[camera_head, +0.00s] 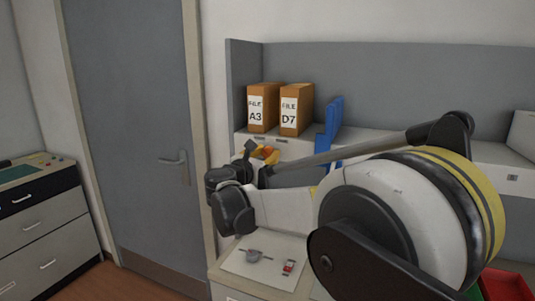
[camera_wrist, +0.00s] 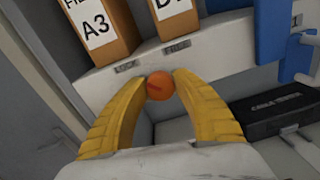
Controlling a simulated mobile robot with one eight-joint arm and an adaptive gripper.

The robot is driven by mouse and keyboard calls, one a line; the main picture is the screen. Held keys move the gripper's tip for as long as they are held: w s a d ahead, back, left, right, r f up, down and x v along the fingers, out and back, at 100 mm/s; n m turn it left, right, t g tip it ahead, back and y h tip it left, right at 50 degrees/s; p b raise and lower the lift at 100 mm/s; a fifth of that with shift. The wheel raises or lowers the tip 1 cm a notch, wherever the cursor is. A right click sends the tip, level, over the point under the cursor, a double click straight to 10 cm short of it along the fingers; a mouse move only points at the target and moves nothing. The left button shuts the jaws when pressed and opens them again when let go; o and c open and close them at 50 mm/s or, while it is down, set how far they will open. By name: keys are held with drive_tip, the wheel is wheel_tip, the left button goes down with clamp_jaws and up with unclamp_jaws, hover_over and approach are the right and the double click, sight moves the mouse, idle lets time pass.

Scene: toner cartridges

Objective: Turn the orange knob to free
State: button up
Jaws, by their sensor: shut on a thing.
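The orange knob (camera_wrist: 160,86) sits on the front of a light shelf panel, below the printed labels LOCK (camera_wrist: 126,67) and FREE (camera_wrist: 177,47). A darker red mark runs across the knob's face, slanting only slightly. My gripper (camera_wrist: 159,84) has its two yellow fingers closed on either side of the knob. In the head view my gripper (camera_head: 262,155) is at the shelf front below the file boxes, and my arm hides part of the area around it.
Two orange file boxes, A3 (camera_head: 262,108) and D7 (camera_head: 296,110), stand on the shelf above the knob. A black case marked CABLE TESTER (camera_wrist: 287,117) lies to the right below. A grey door (camera_head: 130,120) is at left.

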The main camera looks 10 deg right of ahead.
drive_tip(key=shift+m, duration=0.3)
drive_tip(key=m+p, duration=0.2)
drive_tip(key=m, duration=0.1)
drive_tip(key=shift+m, duration=0.3)
drive_tip(key=m+p, duration=0.1)
drive_tip(key=m, duration=0.3)
drive_tip(key=shift+d, duration=0.1)
drive_tip(key=m+p, duration=0.1)
drive_tip(key=m, duration=0.4)
drive_tip(key=shift+f+m+y+p, duration=0.1)
drive_tip(key=shift+m+y+p, duration=0.25)
drive_tip(key=shift+m, duration=1.75)
drive_tip(key=o, duration=1.2)
drive_tip(key=shift+s, duration=0.15)
